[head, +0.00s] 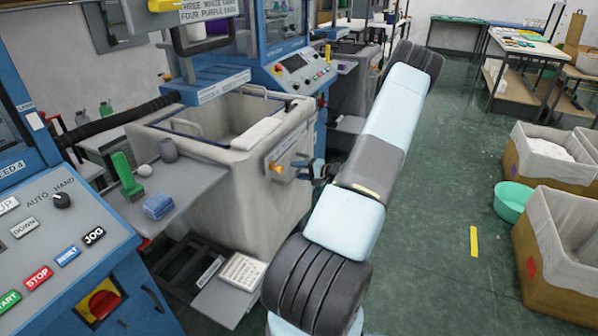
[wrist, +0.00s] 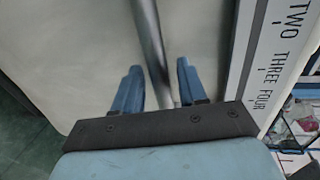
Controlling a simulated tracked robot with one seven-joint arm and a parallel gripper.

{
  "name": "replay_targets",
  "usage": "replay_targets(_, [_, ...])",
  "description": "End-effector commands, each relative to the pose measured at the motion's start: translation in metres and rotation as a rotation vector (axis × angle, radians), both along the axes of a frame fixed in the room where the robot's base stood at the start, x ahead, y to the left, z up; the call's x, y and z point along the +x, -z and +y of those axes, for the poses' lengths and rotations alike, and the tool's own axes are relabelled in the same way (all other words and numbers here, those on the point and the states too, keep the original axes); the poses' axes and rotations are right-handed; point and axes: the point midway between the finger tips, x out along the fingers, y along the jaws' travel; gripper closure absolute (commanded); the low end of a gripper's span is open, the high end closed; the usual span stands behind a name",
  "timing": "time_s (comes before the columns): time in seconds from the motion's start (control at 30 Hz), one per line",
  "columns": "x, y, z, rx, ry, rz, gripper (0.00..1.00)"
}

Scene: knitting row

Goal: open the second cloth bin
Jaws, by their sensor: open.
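A pale cloth bin (head: 250,190) stands between the machines in the head view, with its top partly open and a pale flap along the right rim. A grey label plate with an orange knob (head: 275,167) is on its right face. My gripper (head: 308,167) is beside that face, near the plate. In the wrist view my gripper (wrist: 158,74) has its two blue fingers apart, one on each side of a grey metal bar (wrist: 150,40). I cannot tell whether they touch it. A white strip (wrist: 262,60) reading TWO, THREE, FOUR lies right of the bar.
A control panel (head: 60,230) with coloured buttons stands at the left. A shelf (head: 175,185) with a green brush is left of the bin. Cloth-lined boxes (head: 550,250) and a green basin (head: 511,202) stand on the right. The green floor (head: 430,200) between is mostly clear.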

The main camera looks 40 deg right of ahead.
Motion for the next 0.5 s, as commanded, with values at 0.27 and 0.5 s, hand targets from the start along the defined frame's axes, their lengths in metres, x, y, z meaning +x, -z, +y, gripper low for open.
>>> replay_targets(0.27, [-0.0003, -0.0002, -0.0003, 0.0, 0.0, 0.0, 0.79])
replay_targets(0.5, [-0.0007, 0.0005, -0.0004, -0.001, 0.001, 0.001, 1.0])
